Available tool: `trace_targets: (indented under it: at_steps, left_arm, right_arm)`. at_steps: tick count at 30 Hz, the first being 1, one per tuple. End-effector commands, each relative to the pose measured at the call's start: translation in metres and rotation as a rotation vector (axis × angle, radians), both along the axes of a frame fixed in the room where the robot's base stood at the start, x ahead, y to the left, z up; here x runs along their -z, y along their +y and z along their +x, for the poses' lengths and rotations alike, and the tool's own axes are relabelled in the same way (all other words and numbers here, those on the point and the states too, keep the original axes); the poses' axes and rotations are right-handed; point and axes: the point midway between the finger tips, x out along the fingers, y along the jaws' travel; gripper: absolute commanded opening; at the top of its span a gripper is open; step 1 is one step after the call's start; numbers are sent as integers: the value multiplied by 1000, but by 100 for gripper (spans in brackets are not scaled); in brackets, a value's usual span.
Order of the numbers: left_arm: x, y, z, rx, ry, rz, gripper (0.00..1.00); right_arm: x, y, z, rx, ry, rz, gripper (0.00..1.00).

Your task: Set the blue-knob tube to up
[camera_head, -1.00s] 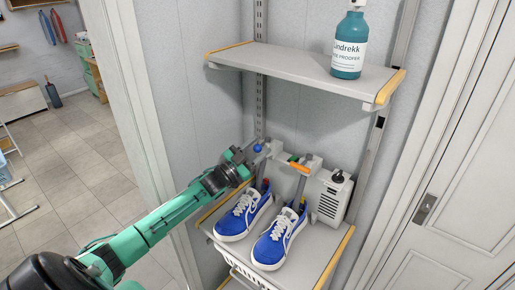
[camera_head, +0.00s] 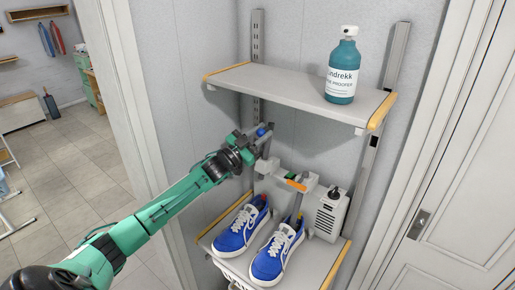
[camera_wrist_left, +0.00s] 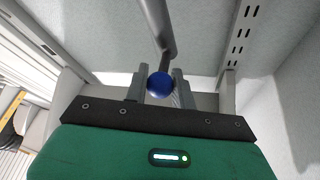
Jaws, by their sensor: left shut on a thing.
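The blue knob (camera_head: 261,132) sits between the fingertips of my left gripper (camera_head: 258,137), which is shut on it. The left wrist view shows the blue knob (camera_wrist_left: 159,85) between the two grey fingers, with the grey tube (camera_wrist_left: 158,35) running away from it. The knob is above the white shoe dryer (camera_head: 325,212) and its bracket. How far the tube is tilted is hard to tell, as the gripper partly hides it. The other tube, with an orange part (camera_head: 296,185), points down to the right shoe. My right gripper is not in view.
An upper shelf (camera_head: 290,90) with a teal bottle (camera_head: 342,72) is close above and right of the gripper. A white door (camera_head: 450,190) is at right.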

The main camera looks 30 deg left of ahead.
Motion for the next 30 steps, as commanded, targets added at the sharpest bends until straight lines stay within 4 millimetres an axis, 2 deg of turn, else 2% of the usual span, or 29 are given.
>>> trace_targets:
  at_steps: [1,3,13,14,16,25,30]
  left_arm:
    - [-11,0,2,-1,-4,2,0]
    - [-15,0,4,-1,-3,2,0]
    - [-16,0,4,-1,-2,1,0]
    - [-16,0,4,-1,-2,1,31]
    - [-15,0,4,-1,-1,0,45]
    - [-14,0,4,0,0,1,46]
    - [-7,3,-6,0,1,0,46]
  right_arm:
    - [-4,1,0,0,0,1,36]
    - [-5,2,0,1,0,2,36]
    - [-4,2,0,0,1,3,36]
    - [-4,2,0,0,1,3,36]
    - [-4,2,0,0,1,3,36]
    - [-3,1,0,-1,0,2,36]
    - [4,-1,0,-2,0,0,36]
